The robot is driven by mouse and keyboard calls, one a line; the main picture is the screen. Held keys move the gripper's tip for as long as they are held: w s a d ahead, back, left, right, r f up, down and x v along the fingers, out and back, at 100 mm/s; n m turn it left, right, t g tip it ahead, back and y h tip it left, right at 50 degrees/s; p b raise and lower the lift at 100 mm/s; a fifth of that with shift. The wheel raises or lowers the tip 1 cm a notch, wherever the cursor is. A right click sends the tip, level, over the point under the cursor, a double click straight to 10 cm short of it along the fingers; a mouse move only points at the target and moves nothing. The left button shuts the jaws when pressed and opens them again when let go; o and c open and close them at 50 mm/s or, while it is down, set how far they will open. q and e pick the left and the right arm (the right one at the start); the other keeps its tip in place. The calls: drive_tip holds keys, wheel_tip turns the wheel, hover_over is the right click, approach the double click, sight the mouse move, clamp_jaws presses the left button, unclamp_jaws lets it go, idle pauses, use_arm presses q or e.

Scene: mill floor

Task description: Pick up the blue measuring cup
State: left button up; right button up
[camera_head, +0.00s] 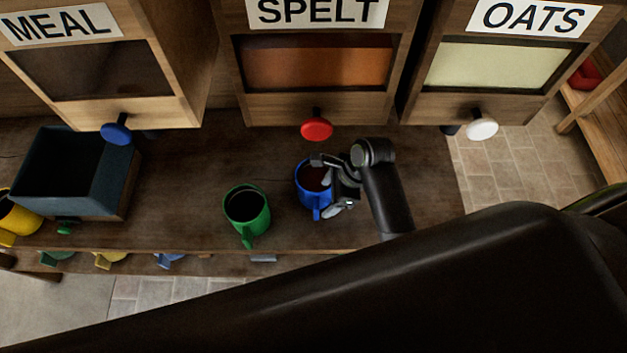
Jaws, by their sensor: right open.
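The blue measuring cup (306,196) stands upright on the dark wooden counter, below the SPELT bin. Its inside looks dark reddish, and its handle points toward the front. My right gripper (328,186) is open at the cup's right side, with its fingers over and beside the rim. I cannot tell whether the fingers touch the cup. Part of the cup's right side is hidden behind the gripper. My left gripper is not in view.
A green cup (246,212) stands to the left of the blue one. A dark open box (120,190) and a yellow cup (17,219) are at the far left. Bins with blue, red (317,129) and white knobs overhang the counter's back. More cups show below the front edge.

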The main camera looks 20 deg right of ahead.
sight(318, 201)
drive_tip(key=shift+w+a+f, duration=0.25)
drive_tip(key=shift+w+f, duration=0.15)
drive_tip(key=shift+f, duration=0.35)
drive_tip(key=shift+s+a+f, duration=0.1)
drive_tip(key=shift+a+f, duration=0.05)
drive_tip(key=shift+f, duration=0.1)
drive_tip(key=shift+s+a+f+p, duration=0.15)
drive_tip(key=shift+a+f+p, duration=0.15)
drive_tip(key=shift+p, duration=0.1)
drive_tip(key=x, duration=0.2)
drive_tip(key=p+x, duration=0.1)
drive_tip(key=shift+w+f, duration=0.35)
drive_tip(key=shift+w, duration=0.05)
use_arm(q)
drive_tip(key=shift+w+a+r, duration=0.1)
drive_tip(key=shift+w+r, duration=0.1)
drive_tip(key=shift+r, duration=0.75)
use_arm(e)
drive_tip(key=shift+a+f, duration=0.15)
drive_tip(key=shift+f, duration=0.15)
drive_tip(key=shift+c, duration=0.5)
clamp_jaws()
drive_tip(key=shift+r, duration=0.15)
